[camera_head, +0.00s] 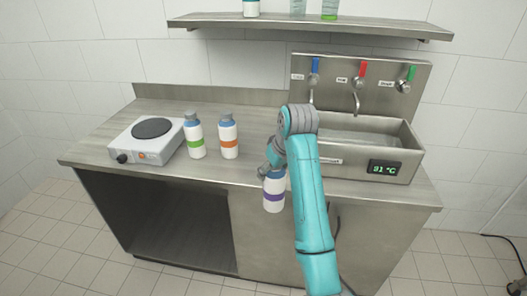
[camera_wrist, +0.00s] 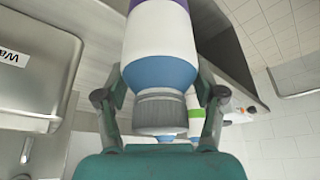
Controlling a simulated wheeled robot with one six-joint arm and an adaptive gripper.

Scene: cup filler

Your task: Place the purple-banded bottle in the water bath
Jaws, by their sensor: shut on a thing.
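The purple-banded bottle (camera_head: 274,192) is white with a blue shoulder and hangs upright in front of the counter's front edge. In the wrist view the bottle (camera_wrist: 160,45) fills the upper middle, its grey cap toward my gripper (camera_wrist: 160,90). My gripper (camera_head: 272,160) is shut on the bottle near its blue shoulder. The water bath (camera_head: 345,165) is the steel basin at the right of the counter, with a display reading 91 °C. The bottle is left of and in front of the basin, outside it. The basin's floor is mostly hidden.
A green-banded bottle (camera_head: 195,138) and an orange-banded bottle (camera_head: 228,138) stand on the counter (camera_head: 255,130), left of the basin. A hot plate (camera_head: 150,140) is farther left. Blue, red and green taps (camera_head: 360,72) and a spout overhang the basin. A shelf (camera_head: 300,22) is above.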

